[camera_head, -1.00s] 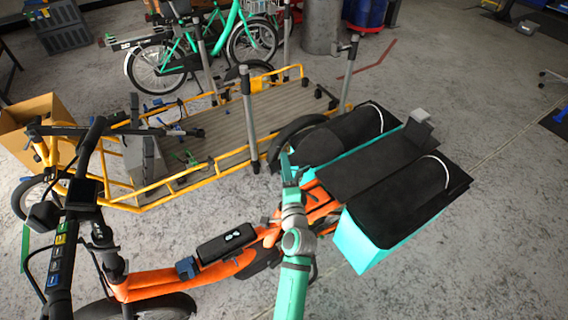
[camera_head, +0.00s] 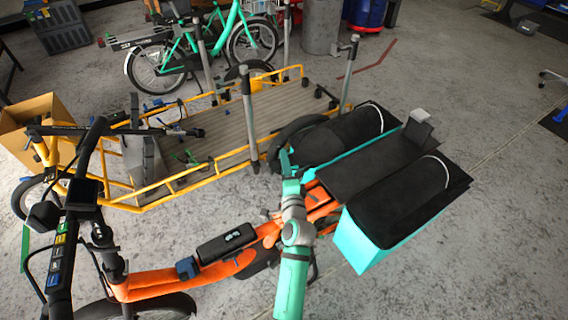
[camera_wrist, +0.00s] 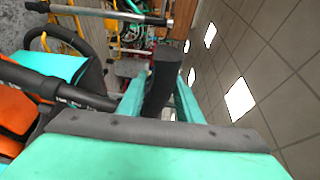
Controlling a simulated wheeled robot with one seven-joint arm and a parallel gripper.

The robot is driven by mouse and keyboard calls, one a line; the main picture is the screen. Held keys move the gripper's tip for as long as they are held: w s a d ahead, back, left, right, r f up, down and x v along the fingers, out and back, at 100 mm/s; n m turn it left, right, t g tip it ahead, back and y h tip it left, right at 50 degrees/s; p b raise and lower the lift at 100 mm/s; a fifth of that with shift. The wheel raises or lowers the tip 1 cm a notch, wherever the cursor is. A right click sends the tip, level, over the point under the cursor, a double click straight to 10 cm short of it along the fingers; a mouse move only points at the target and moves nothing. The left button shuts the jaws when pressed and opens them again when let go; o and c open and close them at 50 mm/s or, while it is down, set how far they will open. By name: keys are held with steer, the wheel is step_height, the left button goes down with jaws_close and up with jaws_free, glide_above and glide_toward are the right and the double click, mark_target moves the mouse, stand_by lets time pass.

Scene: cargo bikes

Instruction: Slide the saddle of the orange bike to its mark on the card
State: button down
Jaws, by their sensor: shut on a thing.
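The orange bike (camera_head: 165,283) stands across the lower part of the head view, handlebar at left, teal panniers at right. My gripper (camera_wrist: 160,92) is shut on a narrow black piece (camera_wrist: 165,68), which sits between its two teal fingers in the wrist view; it looks like the saddle, seen nearly end on. In the head view my arm reaches up over the rear of the frame and hides most of the saddle area. A dark strip with coloured squares (camera_head: 58,252) is on the handlebar; I cannot tell if this is the card.
A yellow cargo bike (camera_head: 190,180) with a slatted deck and grey posts stands close behind the orange bike. Black-topped teal panniers (camera_head: 365,240) lie just right of my arm. A cardboard box (camera_head: 28,112) is at far left.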

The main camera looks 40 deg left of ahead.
steer(key=shift+w+d+r, duration=0.15)
steer(key=shift+w+r, duration=0.05)
steer(key=shift+r, duration=0.5)
steer(key=shift+w+d+r, duration=0.1)
steer(key=shift+w+r, duration=0.1)
steer(key=shift+r, duration=0.45)
steer(key=c, duration=1.3)
jaws_free()
steer(key=shift+o, duration=0.2)
steer(key=shift+f, duration=0.15)
steer(key=shift+s, duration=0.1)
steer(key=shift+s+d+f, duration=0.1)
steer(key=shift+d, duration=0.05)
steer(key=v, duration=1)
steer(key=shift+s, duration=0.15)
steer(key=shift+d, duration=0.1)
